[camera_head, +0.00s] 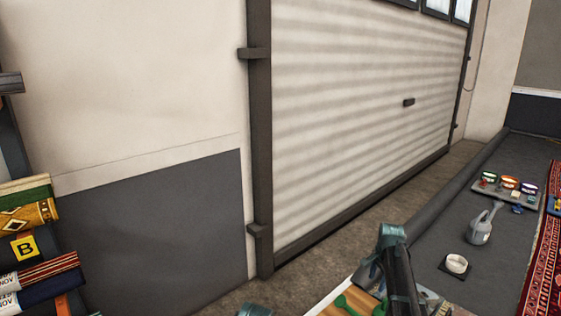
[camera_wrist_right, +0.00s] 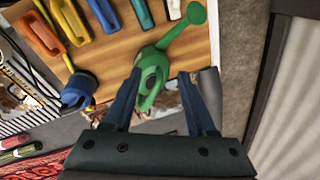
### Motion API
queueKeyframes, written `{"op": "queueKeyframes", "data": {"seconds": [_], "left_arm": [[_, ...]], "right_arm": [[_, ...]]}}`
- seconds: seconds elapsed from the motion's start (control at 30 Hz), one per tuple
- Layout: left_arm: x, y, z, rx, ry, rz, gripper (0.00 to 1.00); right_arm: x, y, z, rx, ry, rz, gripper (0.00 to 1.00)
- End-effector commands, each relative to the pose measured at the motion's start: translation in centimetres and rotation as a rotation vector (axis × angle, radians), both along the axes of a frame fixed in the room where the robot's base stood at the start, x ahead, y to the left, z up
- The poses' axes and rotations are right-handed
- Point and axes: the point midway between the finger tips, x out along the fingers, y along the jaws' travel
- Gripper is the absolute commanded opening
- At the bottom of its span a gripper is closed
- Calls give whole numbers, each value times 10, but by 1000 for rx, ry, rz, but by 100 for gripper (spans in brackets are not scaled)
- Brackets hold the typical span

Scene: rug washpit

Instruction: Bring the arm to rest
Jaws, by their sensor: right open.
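My right gripper (camera_head: 398,296) is low in the head view, right of the middle, over a wooden board. In the right wrist view its two dark fingers (camera_wrist_right: 160,88) are apart, with nothing clamped between them. A small green watering can (camera_wrist_right: 151,76) shows between and beyond the fingers. Its round green end (camera_wrist_right: 196,13) points away from the gripper, and part of it also shows in the head view (camera_head: 342,301).
The wooden board (camera_wrist_right: 115,50) holds several coloured tools. A grey watering can (camera_head: 480,230), a white roll (camera_head: 457,264) and a tray of paint-like pots (camera_head: 507,193) stand on the dark floor. A shutter door (camera_head: 360,110) rises behind. Rolled rugs (camera_head: 28,217) are stacked at left.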

Motion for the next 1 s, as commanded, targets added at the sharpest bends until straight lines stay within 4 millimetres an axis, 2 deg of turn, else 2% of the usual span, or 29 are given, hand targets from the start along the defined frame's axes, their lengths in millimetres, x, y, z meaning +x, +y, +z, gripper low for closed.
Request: {"op": "queueKeyframes", "data": {"seconds": [0.03,0.2,0.3,0.43,0.5,0.6,0.7,0.83,1.0], "left_arm": [[0,0,26,0,0,0,50],[0,0,68,0,0,0,50],[0,0,94,0,0,0,50],[0,0,126,0,0,1,50],[0,0,141,0,0,1,50],[0,0,157,0,0,1,50],[0,0,167,0,0,1,50],[0,0,172,0,0,1,50],[0,0,171,0,0,1,50]], "right_arm": [[-26,39,26,-13,17,109,57],[-90,138,66,-63,78,491,57],[-136,189,91,-92,115,728,57],[-202,241,123,-127,163,1034,57],[-234,261,138,-144,186,1184,57],[-272,280,155,-162,213,1363,57],[-298,291,165,-174,234,1492,57],[-314,297,170,-182,248,1577,57],[-315,298,169,-183,252,1595,57]]}}
